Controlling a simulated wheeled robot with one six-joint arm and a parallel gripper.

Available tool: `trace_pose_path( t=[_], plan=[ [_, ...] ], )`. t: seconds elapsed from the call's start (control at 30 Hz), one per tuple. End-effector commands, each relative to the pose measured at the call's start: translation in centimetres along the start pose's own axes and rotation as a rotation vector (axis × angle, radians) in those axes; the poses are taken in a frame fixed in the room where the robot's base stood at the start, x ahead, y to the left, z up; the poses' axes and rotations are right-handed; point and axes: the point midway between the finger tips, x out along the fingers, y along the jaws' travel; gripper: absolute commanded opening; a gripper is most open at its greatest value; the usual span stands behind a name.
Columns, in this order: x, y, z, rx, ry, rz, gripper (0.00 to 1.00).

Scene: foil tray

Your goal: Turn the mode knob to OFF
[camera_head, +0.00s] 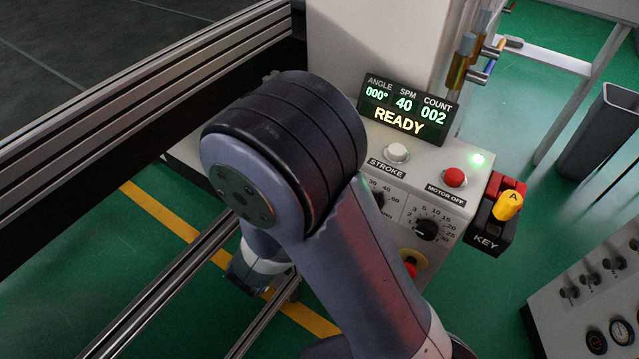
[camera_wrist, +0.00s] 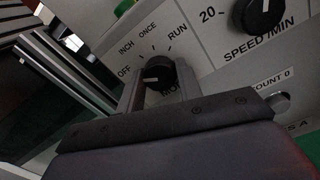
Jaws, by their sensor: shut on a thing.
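The mode knob (camera_wrist: 158,68) is a black round knob on the light panel in the wrist view. Around it are the labels OFF, INCH, ONCE and RUN; the label below is mostly hidden. A white mark on the knob points left, toward the OFF label (camera_wrist: 124,70). My gripper (camera_wrist: 159,77) has one finger on each side of the knob and is shut on it. In the head view my arm hides both the knob and the gripper.
A speed knob (camera_wrist: 262,14) is to the right, with a metal button (camera_wrist: 279,102) below it. In the head view the display (camera_head: 405,108) reads READY, above a white STROKE button (camera_head: 397,152) and a red MOTOR OFF button (camera_head: 454,177). A rail frame (camera_head: 140,105) runs along the left.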

Motion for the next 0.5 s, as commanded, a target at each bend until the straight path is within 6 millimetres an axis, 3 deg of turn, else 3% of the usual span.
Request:
trace_pose_path(
  t=[0.1, 0.13, 0.4, 0.5],
  plan=[
    [-0.01, -0.06, -0.08, -0.003, 0.002, 0.0, 0.11],
    [-0.01, -0.06, -0.08, -0.002, 0.002, 0.0, 0.35],
    [0.0, -0.03, -0.03, -0.001, 0.001, 0.0, 0.56],
    [0.0, -0.02, -0.02, 0.0, 0.0, 0.0, 0.56]
  ],
)
